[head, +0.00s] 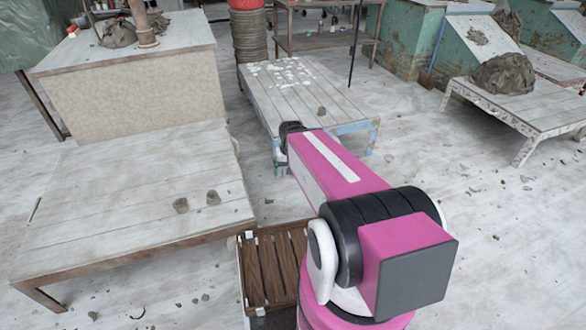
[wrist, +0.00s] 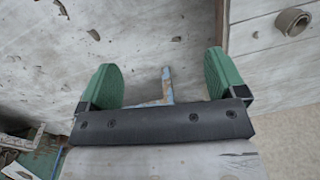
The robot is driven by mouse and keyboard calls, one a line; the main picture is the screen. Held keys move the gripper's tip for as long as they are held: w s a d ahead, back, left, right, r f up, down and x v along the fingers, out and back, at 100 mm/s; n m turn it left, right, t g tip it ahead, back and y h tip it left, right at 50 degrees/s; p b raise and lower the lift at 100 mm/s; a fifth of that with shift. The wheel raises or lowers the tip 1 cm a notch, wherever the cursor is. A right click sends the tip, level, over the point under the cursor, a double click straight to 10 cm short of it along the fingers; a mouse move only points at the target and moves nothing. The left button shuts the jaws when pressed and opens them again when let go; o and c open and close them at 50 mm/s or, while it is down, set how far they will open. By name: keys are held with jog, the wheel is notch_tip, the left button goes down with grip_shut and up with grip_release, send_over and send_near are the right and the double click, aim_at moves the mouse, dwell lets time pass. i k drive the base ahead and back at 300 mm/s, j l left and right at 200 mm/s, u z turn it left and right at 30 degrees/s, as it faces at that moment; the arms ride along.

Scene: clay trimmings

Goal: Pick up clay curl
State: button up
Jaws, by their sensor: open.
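In the wrist view a grey-brown clay curl (wrist: 293,22) with a hollow middle lies on a pale planked surface at the upper right. My gripper (wrist: 160,62) is open, with its two green fingers apart and nothing between them. The curl is beyond the right finger and apart from it. In the head view two small clay pieces, a left one (head: 181,205) and a right one (head: 213,198), lie on the low left table, and another (head: 321,111) lies on the middle table. I cannot tell which matches the wrist view's curl. My arm hides most of the gripper there.
A slatted wooden crate (head: 268,268) stands beside my arm. A large clay heap (head: 504,73) sits on the right table. Small scraps are scattered over the floor.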

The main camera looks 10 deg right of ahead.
aim_at(321, 111)
jog(key=l, duration=0.45)
jog(key=i+l, duration=0.15)
jog(key=l, duration=0.2)
jog(key=i+l+u, duration=0.1)
jog(key=l, duration=0.3)
jog(key=i+l, duration=0.15)
jog(key=l, duration=0.25)
jog(key=i+l, duration=0.15)
jog(key=l, duration=0.2)
jog(key=i+l+u, duration=0.1)
jog(key=i+l, duration=0.3)
jog(key=i, duration=0.1)
